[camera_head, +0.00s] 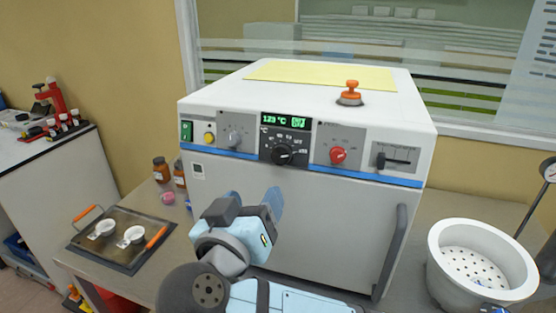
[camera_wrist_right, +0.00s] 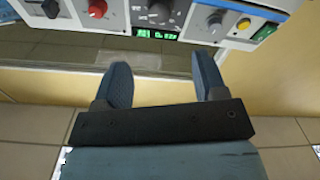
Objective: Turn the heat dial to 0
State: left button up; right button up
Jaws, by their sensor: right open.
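The white oven (camera_head: 250,180) has a control panel on its front. A black dial (camera_head: 283,155) with markings around it sits under a green display (camera_head: 284,121) reading about 123 °C. A grey dial (camera_head: 234,139) is to its left and a red dial (camera_head: 338,155) to its right. I cannot read which is labelled heat. My right gripper (camera_head: 254,203) is below the panel in front of the oven door, apart from the dials. The wrist view shows its two fingers (camera_wrist_right: 163,80) spread with nothing between them, and the black dial (camera_wrist_right: 160,9) beyond. My left gripper is not seen.
A vertical door handle (camera_head: 391,250) sticks out at the oven's right. A white perforated pot (camera_head: 480,262) stands right of it. A dark tray (camera_head: 118,238) with small white dishes and brown bottles (camera_head: 162,170) are at left.

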aim_at(280, 159)
jog(key=p+x, duration=0.1)
jog(key=x, duration=1.2)
jog(key=shift+p, duration=0.35)
jog(key=c, duration=0.9)
